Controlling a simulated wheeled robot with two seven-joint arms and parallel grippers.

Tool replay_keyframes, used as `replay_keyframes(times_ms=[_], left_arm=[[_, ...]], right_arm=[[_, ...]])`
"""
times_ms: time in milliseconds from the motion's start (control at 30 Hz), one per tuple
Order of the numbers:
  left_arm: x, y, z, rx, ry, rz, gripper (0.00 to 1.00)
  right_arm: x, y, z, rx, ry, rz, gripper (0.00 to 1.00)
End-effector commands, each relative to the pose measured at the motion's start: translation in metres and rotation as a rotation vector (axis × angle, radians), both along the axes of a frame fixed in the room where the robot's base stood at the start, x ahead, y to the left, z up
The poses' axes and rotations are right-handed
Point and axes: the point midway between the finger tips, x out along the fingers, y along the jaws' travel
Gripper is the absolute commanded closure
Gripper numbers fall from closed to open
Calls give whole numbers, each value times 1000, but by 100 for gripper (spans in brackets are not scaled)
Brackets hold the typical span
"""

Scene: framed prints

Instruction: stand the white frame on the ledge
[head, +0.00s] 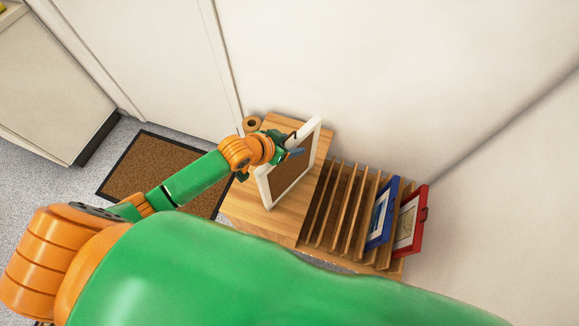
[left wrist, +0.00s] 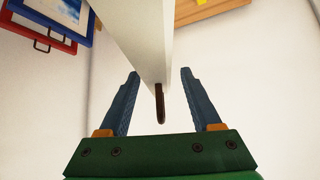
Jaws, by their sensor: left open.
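The white frame (head: 264,190) stands upright, slightly tilted, over the wooden top, with its brown panel facing right in the head view. Whether it rests on the wood I cannot tell. My left gripper (head: 293,151) is at the frame's far left side. In the left wrist view the gripper (left wrist: 160,73) is open, with the white frame's edge (left wrist: 146,40) and a brown tab (left wrist: 160,104) between its two blue fingers. Gaps show on both sides. No ledge apart from the wooden top (head: 247,204) can be made out for sure. My right gripper is out of view.
A slotted wooden rack (head: 318,229) adjoins on the right, holding a blue frame (head: 380,215) and a red frame (head: 408,222). Its left slots look empty. A small round brown object (head: 251,124) sits at the back left. A wall rises behind; a brown mat (head: 150,168) lies on the floor.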

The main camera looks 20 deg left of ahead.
Motion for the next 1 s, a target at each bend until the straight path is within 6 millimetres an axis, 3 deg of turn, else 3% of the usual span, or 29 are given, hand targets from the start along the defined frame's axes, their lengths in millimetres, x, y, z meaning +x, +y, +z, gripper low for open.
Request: replay_keyframes(times_ms=[133, 167, 300, 400, 1000], left_arm=[[0, 0, 0, 1, 0, -1, 35], [0, 0, 0, 1, 0, -1, 40], [0, 0, 1, 0, -1, -1, 78], [0, 0, 1, 0, -1, -1, 100], [0, 0, 1, 1, -1, 0, 100]], right_arm=[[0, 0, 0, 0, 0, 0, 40], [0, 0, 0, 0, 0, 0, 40], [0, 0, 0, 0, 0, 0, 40], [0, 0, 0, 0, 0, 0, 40], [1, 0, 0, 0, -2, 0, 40]])
